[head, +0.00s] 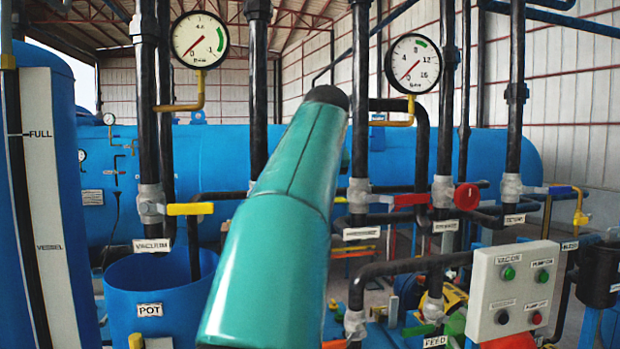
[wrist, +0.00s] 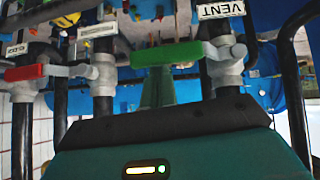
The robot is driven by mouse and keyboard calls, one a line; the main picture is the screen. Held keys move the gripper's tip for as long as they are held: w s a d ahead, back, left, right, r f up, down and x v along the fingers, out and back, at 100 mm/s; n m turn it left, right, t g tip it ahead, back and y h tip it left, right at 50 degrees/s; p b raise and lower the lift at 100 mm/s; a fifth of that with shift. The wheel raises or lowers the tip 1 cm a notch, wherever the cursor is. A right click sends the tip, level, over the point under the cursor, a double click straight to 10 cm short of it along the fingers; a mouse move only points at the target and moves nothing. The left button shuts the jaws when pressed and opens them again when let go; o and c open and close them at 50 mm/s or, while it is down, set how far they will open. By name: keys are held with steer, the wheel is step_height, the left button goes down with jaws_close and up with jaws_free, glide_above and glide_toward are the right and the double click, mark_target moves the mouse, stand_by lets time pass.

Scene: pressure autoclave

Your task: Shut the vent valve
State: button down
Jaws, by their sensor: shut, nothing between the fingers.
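In the wrist view, which looks upside down, the vent valve (wrist: 225,66) is a grey body on a black pipe beside a white VENT label (wrist: 220,9). Its green lever (wrist: 167,53) sticks out crosswise to the pipe, towards picture left. My gripper (wrist: 158,92) is shut and empty, with its teal end seen just below the lever. The lever overlaps it, and I cannot tell whether they touch. In the head view my teal arm hides my gripper and most of the vent valve.
A red-levered valve (wrist: 103,72) stands close beside the vent valve. In the head view there are a yellow-levered valve (head: 150,204), a red lever (head: 400,200), two gauges (head: 200,40), a blue pot (head: 160,290) and a button panel (head: 512,290). Vertical pipes crowd the space.

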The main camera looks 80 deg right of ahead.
steer(key=shift+s+d+f, duration=0.1)
steer(key=shift+f, duration=0.3)
stand_by(0.3)
steer(key=v, duration=1.4)
steer(key=w+a+f+n+t+y, duration=0.4)
steer(key=w+a+f+n+y, duration=0.2)
steer(key=w+a+f, duration=1.55)
steer(key=a+f+n+g+y, duration=0.1)
steer(key=a+f+n, duration=0.5)
steer(key=a+f, duration=1.7)
steer(key=shift+s+a+g+y, duration=0.3)
steer(key=shift+s+a+y, duration=0.1)
steer(key=shift+a+y, duration=0.35)
